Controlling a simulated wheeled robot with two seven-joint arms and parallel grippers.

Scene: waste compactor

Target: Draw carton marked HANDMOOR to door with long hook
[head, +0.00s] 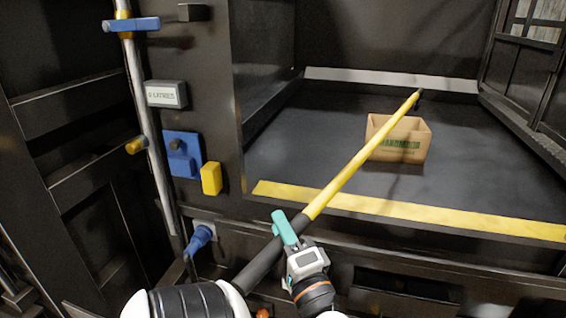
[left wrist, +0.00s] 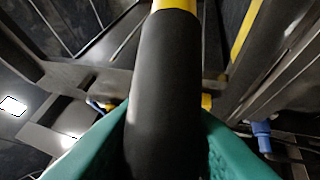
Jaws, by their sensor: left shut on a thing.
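An open-topped brown carton (head: 408,150) with green print, too blurred to read surely, stands on the dark floor of the chamber, beyond the yellow sill stripe. My left gripper (head: 286,232) is shut on the black grip of the long hook (head: 335,187), outside the opening. The hook's yellow pole slants up and right across the carton's left side. Its dark tip (head: 418,94) shows above the carton's back edge; whether it touches the carton I cannot tell. In the left wrist view the black grip (left wrist: 165,75) lies between the teal fingers (left wrist: 165,145). My right gripper is not in view.
A yellow stripe (head: 450,217) marks the chamber's front edge. Left of the opening are a grey labelled box (head: 166,94), a blue box (head: 180,152), a yellow block (head: 211,178) and an upright pipe (head: 137,90). The chamber floor around the carton is clear.

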